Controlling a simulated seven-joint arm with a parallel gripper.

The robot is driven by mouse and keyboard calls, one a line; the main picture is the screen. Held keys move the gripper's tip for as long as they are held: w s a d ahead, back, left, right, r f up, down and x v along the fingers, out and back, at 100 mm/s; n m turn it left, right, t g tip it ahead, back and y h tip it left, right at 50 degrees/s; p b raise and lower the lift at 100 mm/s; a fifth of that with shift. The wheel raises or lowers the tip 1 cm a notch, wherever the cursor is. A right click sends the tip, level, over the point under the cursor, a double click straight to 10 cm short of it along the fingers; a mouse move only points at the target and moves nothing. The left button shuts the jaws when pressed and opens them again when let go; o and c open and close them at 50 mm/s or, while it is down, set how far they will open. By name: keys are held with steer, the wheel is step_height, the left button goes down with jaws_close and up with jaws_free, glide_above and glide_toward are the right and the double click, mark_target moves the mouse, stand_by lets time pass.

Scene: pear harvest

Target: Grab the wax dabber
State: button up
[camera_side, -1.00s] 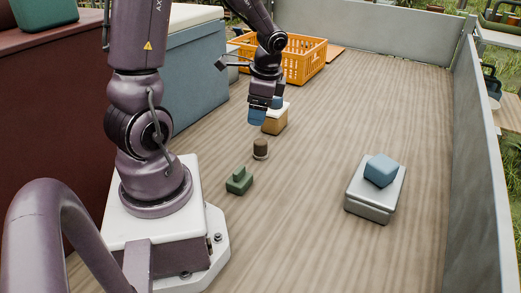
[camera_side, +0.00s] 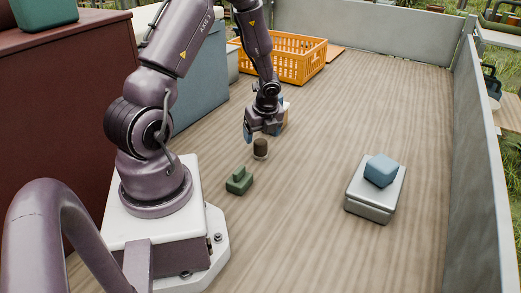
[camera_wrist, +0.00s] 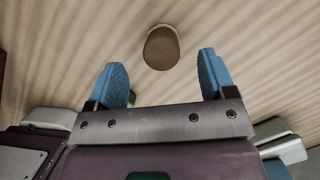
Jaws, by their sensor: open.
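The wax dabber, as I take it, is a short brown cylinder (camera_side: 261,149) with a dark upper part and a paler base, upright on the plank floor. My gripper (camera_side: 264,132) is open, with its blue fingers pointing down just above and behind it in the side view. In the wrist view the cylinder (camera_wrist: 162,48) shows end-on, centred between the spread fingers and toward their tips. Neither finger visibly touches it. My gripper (camera_wrist: 160,66) holds nothing.
A green stepped block (camera_side: 239,181) stands close in front of the cylinder. A tan box with a pale top (camera_side: 286,113) is partly hidden behind my gripper. A blue block (camera_side: 381,170) sits on a grey box (camera_side: 373,202) at right. An orange crate (camera_side: 290,65) stands behind.

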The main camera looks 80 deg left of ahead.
mark_target(261, 141)
steer(key=x, duration=0.5)
steer(key=shift+f, duration=0.4)
steer(key=c, duration=1)
